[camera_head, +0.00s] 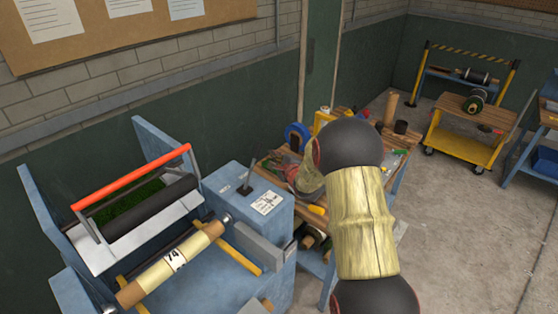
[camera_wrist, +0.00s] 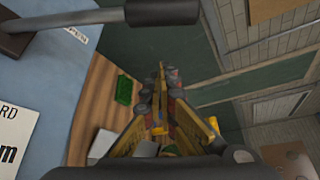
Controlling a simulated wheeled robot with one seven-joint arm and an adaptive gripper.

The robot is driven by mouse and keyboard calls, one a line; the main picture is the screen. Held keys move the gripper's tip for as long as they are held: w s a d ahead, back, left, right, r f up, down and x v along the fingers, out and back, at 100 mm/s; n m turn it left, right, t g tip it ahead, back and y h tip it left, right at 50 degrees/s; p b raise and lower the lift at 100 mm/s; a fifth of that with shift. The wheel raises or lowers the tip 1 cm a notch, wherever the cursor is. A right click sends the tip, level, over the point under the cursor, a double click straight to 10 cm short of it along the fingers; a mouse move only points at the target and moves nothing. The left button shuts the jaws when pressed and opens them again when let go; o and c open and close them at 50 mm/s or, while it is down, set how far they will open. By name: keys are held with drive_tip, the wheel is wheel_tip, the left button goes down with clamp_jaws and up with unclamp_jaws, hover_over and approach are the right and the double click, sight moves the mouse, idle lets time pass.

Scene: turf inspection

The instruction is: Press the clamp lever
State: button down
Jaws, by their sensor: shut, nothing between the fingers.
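A blue machine (camera_head: 201,286) stands at the lower left of the head view. A red bar (camera_head: 130,178) on two grey side arms spans a black roller (camera_head: 145,215) and a green turf strip; it looks like the clamp lever. A small black lever (camera_head: 245,185) stands on the machine's blue box, beside a white label (camera_head: 266,202). The black lever's thick end (camera_wrist: 162,11) is close at the top of the wrist view. My gripper (camera_wrist: 163,78) is shut and empty, apart from the lever. In the head view I cannot clearly make out its fingers.
A wooden-topped bench (camera_head: 398,160) with tools and a blue reel (camera_head: 297,137) stands right of the machine. A yellow cart (camera_head: 455,146) and a blue rack (camera_head: 452,88) stand farther back. The concrete floor (camera_head: 470,235) at right is clear.

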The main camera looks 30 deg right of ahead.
sight(253, 165)
drive_tip(key=shift+s+a+r, duration=0.15)
drive_tip(key=shift+a+r, duration=0.35)
drive_tip(key=shift+a, duration=0.35)
drive_tip(key=shift+s+a+r, duration=0.15)
drive_tip(key=shift+a+r, duration=0.3)
drive_tip(key=shift+a, duration=0.35)
drive_tip(key=shift+a+r, duration=0.1)
drive_tip(key=shift+a, duration=0.1)
